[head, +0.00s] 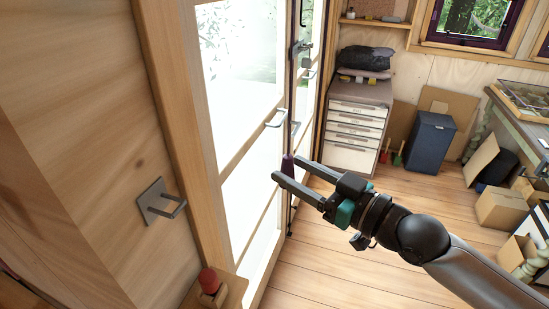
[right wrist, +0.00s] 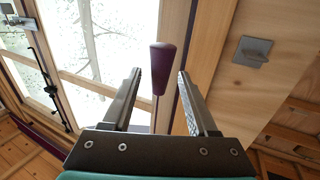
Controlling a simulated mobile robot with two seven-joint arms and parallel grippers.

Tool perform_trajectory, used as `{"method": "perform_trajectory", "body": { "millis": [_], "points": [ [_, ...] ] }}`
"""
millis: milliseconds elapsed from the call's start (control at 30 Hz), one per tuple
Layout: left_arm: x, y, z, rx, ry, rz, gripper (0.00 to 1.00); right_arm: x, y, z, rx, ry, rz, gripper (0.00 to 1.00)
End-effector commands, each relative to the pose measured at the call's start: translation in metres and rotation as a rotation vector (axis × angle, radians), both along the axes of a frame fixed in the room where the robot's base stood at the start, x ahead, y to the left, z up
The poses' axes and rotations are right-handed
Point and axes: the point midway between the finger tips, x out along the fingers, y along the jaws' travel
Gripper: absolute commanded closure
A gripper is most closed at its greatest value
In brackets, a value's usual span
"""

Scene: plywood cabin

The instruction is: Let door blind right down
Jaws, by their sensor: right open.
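A dark purple, tapered pull handle (head: 287,165) hangs on a thin dark cord in front of the glazed door (head: 243,142). My right gripper (head: 286,168) is open, its two fingers apart with the handle showing between their tips. In the right wrist view the handle (right wrist: 162,58) appears between and just past the fingertips of the right gripper (right wrist: 160,73), apart from both fingers. The thin cord runs from it down between the fingers in that picture. The blind's cloth is not visible in either view. My left gripper is not in view.
A metal bracket (head: 161,201) sticks out of the plywood wall at left. A red-topped object (head: 209,281) stands on a small ledge below it. Door handles (head: 276,118) project from the door. A white drawer unit (head: 355,125) stands behind; the floor (head: 330,265) near the door is clear.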

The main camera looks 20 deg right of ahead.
Motion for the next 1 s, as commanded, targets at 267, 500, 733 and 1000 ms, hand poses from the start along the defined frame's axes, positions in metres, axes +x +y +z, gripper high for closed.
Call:
{"method": "perform_trajectory", "body": {
  "millis": [267,500,733,1000],
  "points": [
    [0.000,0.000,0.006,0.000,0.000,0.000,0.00,0.027,0.017,0.002,0.003,-0.001,-0.001,0.41],
    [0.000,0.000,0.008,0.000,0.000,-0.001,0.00,0.041,0.027,0.000,0.001,0.001,-0.001,0.41],
    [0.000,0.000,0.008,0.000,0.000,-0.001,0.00,0.044,0.029,0.000,-0.001,0.001,0.000,0.41],
    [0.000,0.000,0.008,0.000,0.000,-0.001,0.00,0.043,0.029,0.000,-0.001,0.001,0.000,0.56]
  ]
}}
